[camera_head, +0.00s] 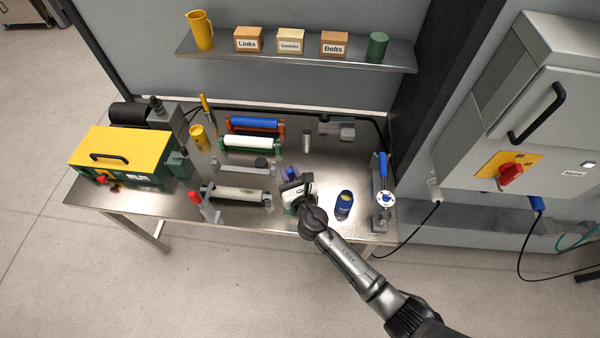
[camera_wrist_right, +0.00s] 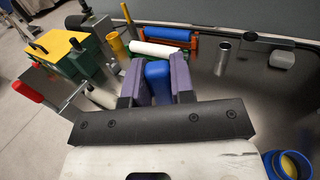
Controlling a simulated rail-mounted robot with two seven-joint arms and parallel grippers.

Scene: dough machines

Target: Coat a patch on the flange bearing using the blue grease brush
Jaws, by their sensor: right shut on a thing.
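My right gripper (camera_head: 291,182) is over the front part of the metal table, left of the blue pot. In the right wrist view its two purple fingers (camera_wrist_right: 157,72) are shut on a blue block-like part, which I take as the handle of the blue grease brush (camera_wrist_right: 158,84). The bristles are hidden. A round white and blue part (camera_head: 385,198), perhaps the flange bearing, is at the table's right end, below an upright blue handle (camera_head: 383,164). My left gripper is not in view.
Rollers with blue (camera_head: 254,124), white (camera_head: 246,143) and cream (camera_head: 236,194) barrels lie left of the gripper. A yellow-topped machine (camera_head: 122,147) stands at the left end. A metal cylinder (camera_head: 306,141) stands behind. A grey cabinet (camera_head: 540,115) is at the right.

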